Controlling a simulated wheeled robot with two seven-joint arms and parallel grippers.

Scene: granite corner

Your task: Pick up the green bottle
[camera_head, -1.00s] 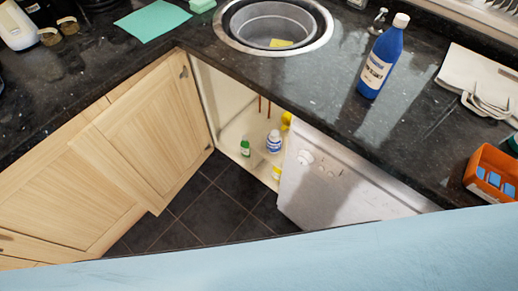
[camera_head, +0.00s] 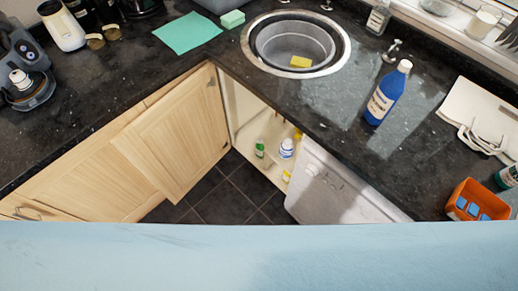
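A small green bottle (camera_head: 260,150) with a pale cap stands inside the open corner cupboard under the sink. It is to the left of a white and blue bottle (camera_head: 286,148). A second bottle with a green body (camera_head: 508,176) stands on the counter at the right edge, partly cut off by the frame. Neither of my grippers is in view.
The open cupboard door (camera_head: 175,135) is left of the opening, and a white appliance (camera_head: 335,185) is right of it. A blue bottle (camera_head: 384,95), the sink (camera_head: 250,45) and an orange container (camera_head: 462,190) are on the counter. A light blue surface (camera_head: 250,258) fills the bottom.

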